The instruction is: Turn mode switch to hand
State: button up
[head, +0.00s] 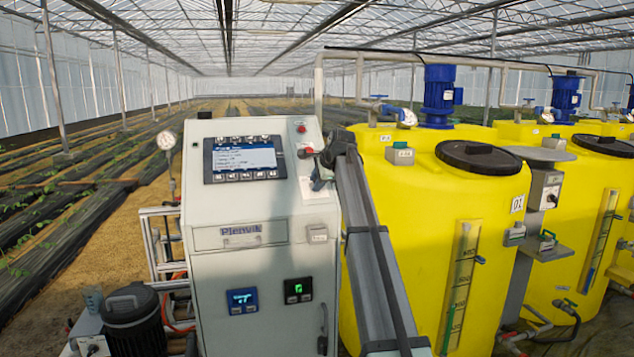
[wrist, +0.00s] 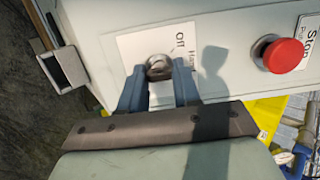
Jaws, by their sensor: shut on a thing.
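The mode switch (wrist: 158,67) is a small round metal knob on a white label plate (wrist: 130,47) on the pale cabinet wall. The words "Off" and part of "Hand" show on the plate, turned sideways. My gripper (wrist: 158,77) is shut on the switch, with one blue-grey finger on each side of the knob. The fingers cover part of the knob, and I cannot tell which position it points to. In the head view my arm reaches to the right side of the control cabinet (head: 262,270), and the knob is hidden there.
A red stop button (wrist: 283,55) sticks out to the right of the switch in the wrist view. The cabinet has a lit display (head: 246,158) on top. Yellow tanks (head: 400,215) stand close on its right. A black-lidded drum (head: 132,322) stands at its lower left.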

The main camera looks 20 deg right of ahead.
jog(key=o, duration=1.1)
jog(key=shift+c, duration=0.2)
jog(key=v, duration=1.4)
